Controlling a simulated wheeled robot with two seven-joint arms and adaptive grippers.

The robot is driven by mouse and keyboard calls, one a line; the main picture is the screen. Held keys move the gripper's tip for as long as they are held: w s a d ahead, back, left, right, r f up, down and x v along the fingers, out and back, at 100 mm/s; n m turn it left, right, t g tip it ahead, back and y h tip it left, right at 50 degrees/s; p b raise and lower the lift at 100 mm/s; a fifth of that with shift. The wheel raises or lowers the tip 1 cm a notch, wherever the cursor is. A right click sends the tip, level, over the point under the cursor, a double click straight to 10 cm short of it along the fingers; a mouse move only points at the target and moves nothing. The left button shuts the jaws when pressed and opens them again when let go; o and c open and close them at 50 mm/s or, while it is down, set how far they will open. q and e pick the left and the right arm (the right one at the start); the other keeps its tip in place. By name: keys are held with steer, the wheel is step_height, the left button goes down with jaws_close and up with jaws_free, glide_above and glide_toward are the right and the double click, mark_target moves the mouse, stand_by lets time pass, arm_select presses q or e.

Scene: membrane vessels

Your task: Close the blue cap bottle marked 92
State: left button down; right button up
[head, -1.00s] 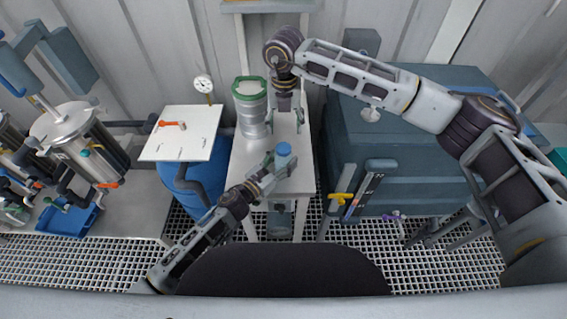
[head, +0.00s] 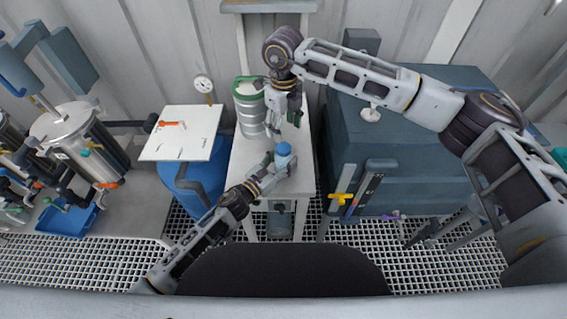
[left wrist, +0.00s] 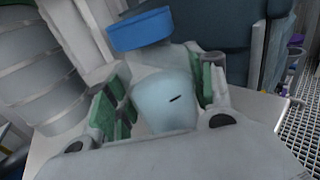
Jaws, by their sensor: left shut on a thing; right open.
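A pale bottle with a blue cap (head: 283,149) stands on the front of the white table. I cannot tell how tightly the cap sits. My left gripper (head: 281,166) is shut on the bottle's body, with green finger pads on both sides in the left wrist view (left wrist: 162,103). My right gripper (head: 283,115) is open and empty, fingers down, behind the bottle and apart from its cap.
A large metal canister with a green rim (head: 249,108) stands on the white table (head: 300,184), left of my right gripper. A blue barrel under a white board (head: 182,133) is at the left. A large teal box (head: 425,165) stands right of the table.

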mark_target(284, 147)
steer(key=n, duration=0.4)
steer(key=shift+s+n, duration=0.15)
steer(key=shift+n, duration=0.25)
steer(key=shift+a+n, duration=0.1)
steer(key=shift+n, duration=1.9)
steer(key=shift+f, duration=0.1)
steer(key=shift+f, duration=3.9)
steer(key=c, duration=1.1)
steer(key=o, duration=1.2)
steer(key=shift+r, duration=0.1)
